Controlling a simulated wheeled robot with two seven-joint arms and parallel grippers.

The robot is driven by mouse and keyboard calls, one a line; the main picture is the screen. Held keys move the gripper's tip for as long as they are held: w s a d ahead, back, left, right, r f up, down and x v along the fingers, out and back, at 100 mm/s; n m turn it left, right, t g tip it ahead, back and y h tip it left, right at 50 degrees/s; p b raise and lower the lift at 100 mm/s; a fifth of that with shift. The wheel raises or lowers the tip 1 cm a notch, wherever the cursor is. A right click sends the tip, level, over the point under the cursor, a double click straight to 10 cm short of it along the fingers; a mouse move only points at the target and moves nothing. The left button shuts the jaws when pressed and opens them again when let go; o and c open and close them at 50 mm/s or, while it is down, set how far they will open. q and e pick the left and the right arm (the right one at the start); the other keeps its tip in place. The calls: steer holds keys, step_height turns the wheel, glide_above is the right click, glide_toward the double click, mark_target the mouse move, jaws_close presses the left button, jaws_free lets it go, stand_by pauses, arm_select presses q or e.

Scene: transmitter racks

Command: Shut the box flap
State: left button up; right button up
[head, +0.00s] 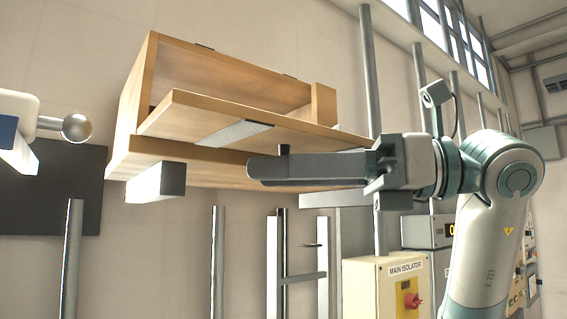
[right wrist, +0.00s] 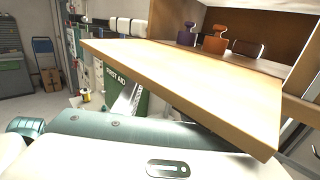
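The wooden box (head: 146,93) sits high on two pale square supports, with its front side open. Its flap (head: 265,129), a light wooden board with a grey mesh patch, stands partly open, tilted out from the opening. In the right wrist view the flap (right wrist: 190,85) crosses the picture close by, with the box interior behind it. My right gripper (head: 265,168) reaches in from the right, its dark fingers pointing left just below the flap's right part. I cannot tell whether it touches the flap or whether its fingers are apart.
Purple (right wrist: 187,35) and orange (right wrist: 216,40) handled items stand inside the box. A metal ball (head: 77,127) on a white part is at the far left. A green first aid case (right wrist: 120,88) shows beneath the flap.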

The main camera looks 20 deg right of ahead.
jaws_close()
steer(key=shift+r, duration=0.1)
